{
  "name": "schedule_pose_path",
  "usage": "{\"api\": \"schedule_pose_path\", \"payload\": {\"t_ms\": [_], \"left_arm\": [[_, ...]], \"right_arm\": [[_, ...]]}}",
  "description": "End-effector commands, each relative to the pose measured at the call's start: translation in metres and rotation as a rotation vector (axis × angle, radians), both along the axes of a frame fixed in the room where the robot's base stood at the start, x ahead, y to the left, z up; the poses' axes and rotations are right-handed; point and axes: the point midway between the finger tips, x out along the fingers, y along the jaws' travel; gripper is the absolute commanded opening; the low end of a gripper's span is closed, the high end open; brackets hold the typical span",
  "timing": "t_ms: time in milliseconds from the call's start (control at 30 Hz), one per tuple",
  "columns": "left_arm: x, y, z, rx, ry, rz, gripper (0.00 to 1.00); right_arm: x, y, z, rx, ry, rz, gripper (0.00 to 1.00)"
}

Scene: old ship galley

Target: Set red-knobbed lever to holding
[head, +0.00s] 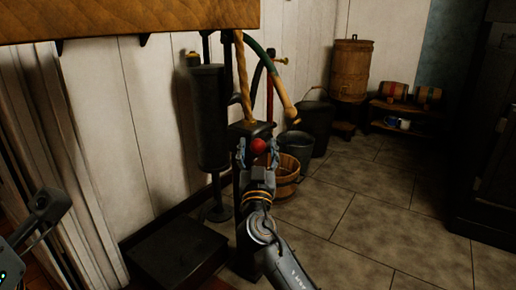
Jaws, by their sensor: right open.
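The red knob (258,146) of the lever shows at the front of a dark post-like stand (250,129). The lever's shaft and any setting marks are hidden or too dark to read, so its position cannot be told. My right gripper (257,150) comes up from below with its two fingers spread, one on each side of the red knob. Whether the fingers touch it cannot be told. Part of my left arm shows at the lower left edge; its gripper is not seen.
A dark cylinder pump (211,118) stands left of the post. A curved hose (277,84) hangs above right. A wooden tub (284,184) and dark buckets (297,147) stand behind right. A wooden shelf (128,20) overhangs the upper left. Tiled floor (372,215) at right is clear.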

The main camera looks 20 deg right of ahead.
Motion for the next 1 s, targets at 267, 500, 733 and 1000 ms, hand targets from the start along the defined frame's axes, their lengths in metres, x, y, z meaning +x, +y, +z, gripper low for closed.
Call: {"api": "schedule_pose_path", "payload": {"t_ms": [267,500,733,1000], "left_arm": [[-0.0014,-0.0003,0.0006,0.001,-0.003,0.000,0.40],[-0.0026,-0.0001,0.0020,0.000,-0.008,-0.001,0.40],[-0.0031,0.0002,0.0026,-0.003,-0.011,-0.002,0.40],[-0.0036,0.0006,0.0058,-0.004,-0.014,-0.002,0.40]], "right_arm": [[0.0087,-0.0033,0.0042,0.000,0.000,0.000,0.60],[0.0084,-0.0031,0.0040,0.000,0.000,0.000,0.42],[0.0083,-0.0030,0.0038,0.000,0.000,0.000,0.00],[0.0083,-0.0030,0.0058,0.009,0.006,0.000,0.00]]}}
